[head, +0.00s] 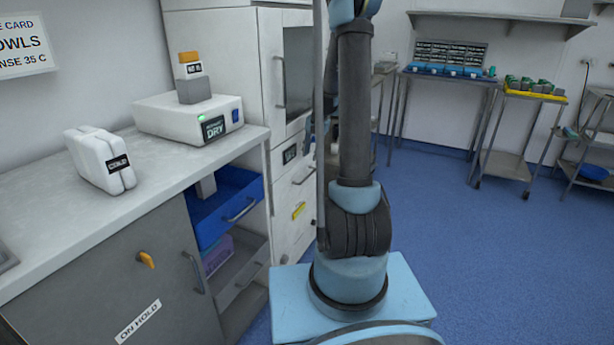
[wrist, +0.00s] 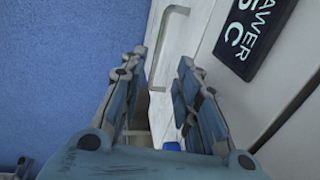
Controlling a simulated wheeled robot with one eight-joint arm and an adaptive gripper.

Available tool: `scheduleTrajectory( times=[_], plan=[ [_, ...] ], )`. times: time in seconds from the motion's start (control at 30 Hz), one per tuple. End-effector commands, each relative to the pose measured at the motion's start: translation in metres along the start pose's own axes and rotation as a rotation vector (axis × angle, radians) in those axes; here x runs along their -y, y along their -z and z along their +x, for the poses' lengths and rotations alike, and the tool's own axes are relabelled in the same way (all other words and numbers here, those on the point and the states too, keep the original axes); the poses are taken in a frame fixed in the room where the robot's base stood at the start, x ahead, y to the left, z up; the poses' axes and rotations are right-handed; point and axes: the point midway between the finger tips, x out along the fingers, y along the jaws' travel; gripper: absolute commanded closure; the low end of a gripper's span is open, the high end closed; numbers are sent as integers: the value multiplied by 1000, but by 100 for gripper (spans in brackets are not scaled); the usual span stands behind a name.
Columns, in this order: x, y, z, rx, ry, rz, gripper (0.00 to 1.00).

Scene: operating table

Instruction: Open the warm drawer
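In the wrist view, a black label (wrist: 255,35) with partly cut-off white text, reading "AWER" and "5 C", sits on a white drawer front (wrist: 200,35). A grey bar handle (wrist: 160,45) stands out from the front, ahead of my gripper (wrist: 158,78). My gripper's fingers are spread, with nothing seen held between them; the handle appears beyond the fingertips. In the head view, the white cabinet's drawer front (head: 298,192) shows a bar handle (head: 303,176) and a small dark label (head: 290,154) above. The drawer looks shut. My arm hides my gripper there.
A blue drawer (head: 228,208) stands pulled out under the counter (head: 50,212), left of the cabinet. A yellow tag or latch (head: 298,211) is on the lower cabinet front. A "DRY" device (head: 190,118) and a white pack (head: 99,160) sit on the counter. Blue floor (head: 470,250) is clear at right.

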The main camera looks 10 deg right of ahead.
Motion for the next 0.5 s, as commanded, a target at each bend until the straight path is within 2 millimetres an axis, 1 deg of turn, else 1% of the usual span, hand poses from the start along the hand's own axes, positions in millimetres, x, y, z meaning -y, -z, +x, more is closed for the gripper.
scheduleTrajectory(
  times=[0.03, 0.1, 0.5],
  plan=[
    [0, 0, 9, 0, 0, 0, 70],
    [0, 1, 20, 0, 0, 0, 70],
    [0, 0, 78, 0, 0, -1, 70]
  ],
)
